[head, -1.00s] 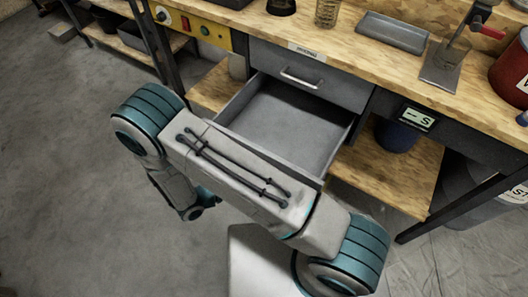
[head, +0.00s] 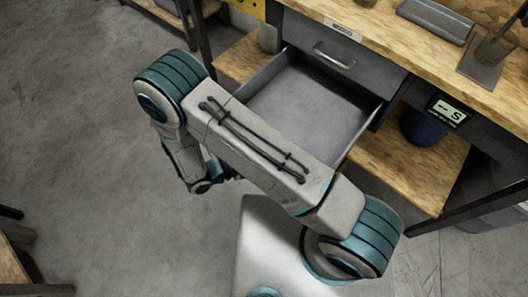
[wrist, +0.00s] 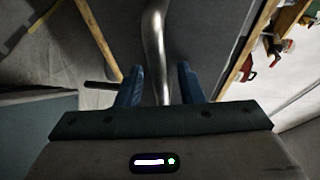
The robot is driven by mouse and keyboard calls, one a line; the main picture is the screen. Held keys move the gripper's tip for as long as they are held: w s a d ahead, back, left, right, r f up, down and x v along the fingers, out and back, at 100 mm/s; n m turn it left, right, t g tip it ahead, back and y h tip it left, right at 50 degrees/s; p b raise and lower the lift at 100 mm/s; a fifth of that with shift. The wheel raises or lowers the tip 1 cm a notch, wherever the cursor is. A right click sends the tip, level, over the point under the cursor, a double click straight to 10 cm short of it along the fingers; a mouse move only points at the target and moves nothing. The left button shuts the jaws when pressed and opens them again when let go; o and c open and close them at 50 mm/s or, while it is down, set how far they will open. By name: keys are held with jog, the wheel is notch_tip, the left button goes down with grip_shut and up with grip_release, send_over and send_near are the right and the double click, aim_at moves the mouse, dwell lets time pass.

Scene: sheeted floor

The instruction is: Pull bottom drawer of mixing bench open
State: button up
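The mixing bench (head: 385,32) has a wooden top and grey drawers. Its upper drawer (head: 318,46) is shut, with a metal handle on its front. The bottom drawer (head: 300,108) below it is pulled well out and looks empty; my arm hides its front. In the wrist view, my gripper (wrist: 160,68) has its two blue fingers apart, one on each side of a metal bar handle (wrist: 154,40). Gaps show between the bar and both fingers.
A wooden lower shelf (head: 408,170) holds a dark blue container (head: 425,128) right of the drawer. A grey tray (head: 435,20) lies on the bench top. Another wooden surface (head: 12,265) stands at lower left. Open floor (head: 90,130) lies to the left.

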jog(key=v, duration=1.3)
jog(key=shift+s+a+b, duration=0.25)
jog(key=shift+a+b, duration=0.1)
jog(key=shift+r, duration=0.1)
jog(key=w+d+r+m+g+y+p, duration=0.25)
jog(key=w+d+r+m+g, duration=0.2)
jog(key=d+r+m, duration=0.45)
jog(key=w+d+r+m+g+y+p, duration=0.2)
jog(key=w+d+r+m+g+y, duration=0.25)
jog(key=r+m, duration=0.7)
jog(key=s+d+r+m+t+y+p, duration=0.1)
jog(key=s+d+r+m+y, duration=0.1)
jog(key=d+r+m, duration=0.5)
jog(key=s+d+r+m+t+y+p, duration=0.2)
jog(key=d+r+m+y, duration=0.2)
jog(key=m, duration=1.1)
jog(key=d+r, duration=0.3)
jog(key=d, duration=0.2)
jog(key=shift+s+m+t+y+p, duration=0.3)
jog(key=shift+s+m+y, duration=0.05)
jog(key=shift+y, duration=0.05)
